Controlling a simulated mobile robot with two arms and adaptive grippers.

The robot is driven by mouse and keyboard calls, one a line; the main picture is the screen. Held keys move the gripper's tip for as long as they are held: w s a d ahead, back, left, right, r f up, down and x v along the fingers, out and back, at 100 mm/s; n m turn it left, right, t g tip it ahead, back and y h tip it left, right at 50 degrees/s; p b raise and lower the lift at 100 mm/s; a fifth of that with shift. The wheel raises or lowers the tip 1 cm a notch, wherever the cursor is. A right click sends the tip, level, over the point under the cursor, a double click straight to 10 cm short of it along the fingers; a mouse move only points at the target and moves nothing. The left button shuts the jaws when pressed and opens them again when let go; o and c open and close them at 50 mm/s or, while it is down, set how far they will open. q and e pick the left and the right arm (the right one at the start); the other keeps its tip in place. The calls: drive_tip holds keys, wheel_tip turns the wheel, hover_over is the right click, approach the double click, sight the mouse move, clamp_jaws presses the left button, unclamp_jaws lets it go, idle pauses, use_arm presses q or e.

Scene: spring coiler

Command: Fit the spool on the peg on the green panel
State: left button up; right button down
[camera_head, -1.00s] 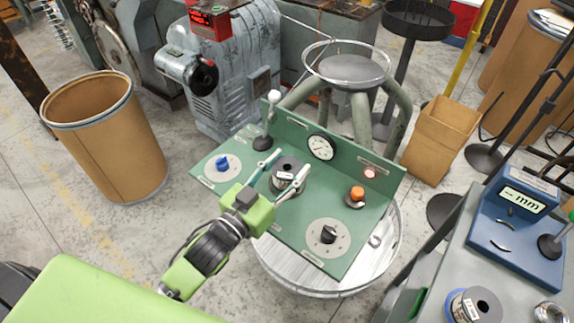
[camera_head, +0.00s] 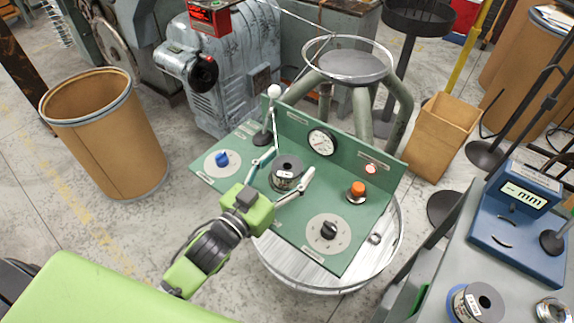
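The green panel (camera_head: 289,216) lies on a round metal stand and has a raised back wall with a gauge (camera_head: 322,142). A dark spool (camera_head: 286,174) with a pale label stands upright at the panel's middle. Any peg under it is hidden. My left gripper (camera_head: 282,179) reaches in from the lower left, its fingers spread wide on either side of the spool, apart from it as far as I can tell. A second spool (camera_head: 478,303) stands on the grey bench at the lower right. My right gripper is not in view.
The panel carries a blue knob (camera_head: 222,160), a black dial (camera_head: 328,231), an orange button (camera_head: 357,190) and a white-tipped lever (camera_head: 273,92). A blue gauge with a screen (camera_head: 525,200) stands on the grey bench (camera_head: 455,250). A cardboard drum (camera_head: 110,140) stands at left.

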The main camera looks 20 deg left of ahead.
use_arm(q)
drive_tip(key=shift+s+f, duration=0.1)
drive_tip(key=shift+s+a, duration=0.1)
drive_tip(key=shift+s, duration=0.15)
drive_tip(key=v, duration=1.1)
drive_tip(key=shift+s+a, duration=0.1)
drive_tip(key=shift+s, duration=0.05)
